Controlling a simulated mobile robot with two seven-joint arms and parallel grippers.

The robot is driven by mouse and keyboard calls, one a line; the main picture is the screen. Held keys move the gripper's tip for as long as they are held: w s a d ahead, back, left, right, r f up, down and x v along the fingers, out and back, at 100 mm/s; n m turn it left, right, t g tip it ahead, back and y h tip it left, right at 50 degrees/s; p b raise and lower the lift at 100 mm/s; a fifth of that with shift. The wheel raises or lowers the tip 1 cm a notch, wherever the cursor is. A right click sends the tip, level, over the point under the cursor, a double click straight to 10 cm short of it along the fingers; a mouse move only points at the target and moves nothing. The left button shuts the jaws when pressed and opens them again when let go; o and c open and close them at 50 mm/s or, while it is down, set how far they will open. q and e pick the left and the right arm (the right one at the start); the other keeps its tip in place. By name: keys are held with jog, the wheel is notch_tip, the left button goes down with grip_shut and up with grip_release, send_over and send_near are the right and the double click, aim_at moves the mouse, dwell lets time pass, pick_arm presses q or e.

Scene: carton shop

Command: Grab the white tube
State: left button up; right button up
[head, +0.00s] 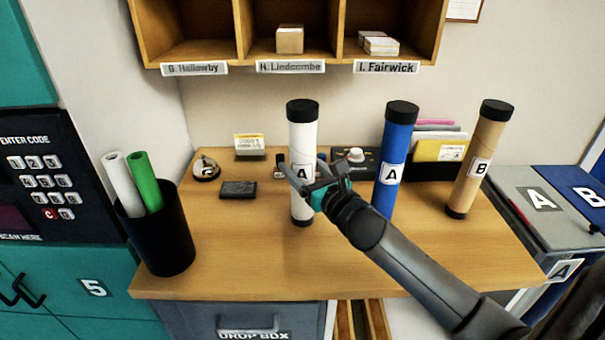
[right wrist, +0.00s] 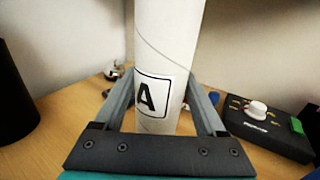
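The white tube (head: 302,135) stands upright on the wooden desk, with black caps and an "A" label. In the right wrist view the white tube (right wrist: 165,45) fills the middle, its top and bottom out of frame. My right gripper (head: 302,172) reaches in from the lower right, with its fingers around the tube at mid-height. In the right wrist view my right gripper (right wrist: 162,85) has one finger on each side of the tube. The finger ends meet the tube's outline; whether they press on it is unclear. My left gripper is not in view.
A blue "A" tube (head: 396,150) stands close on the right, and a brown "B" tube (head: 480,155) farther right. A black bin (head: 160,240) with rolls is at the left. Wooden pigeonholes (head: 335,30) hang above. The front desk middle is clear.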

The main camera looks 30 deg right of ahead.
jog(key=c, duration=0.9)
jog(key=shift+c, duration=0.5)
jog(key=shift+r, duration=0.15)
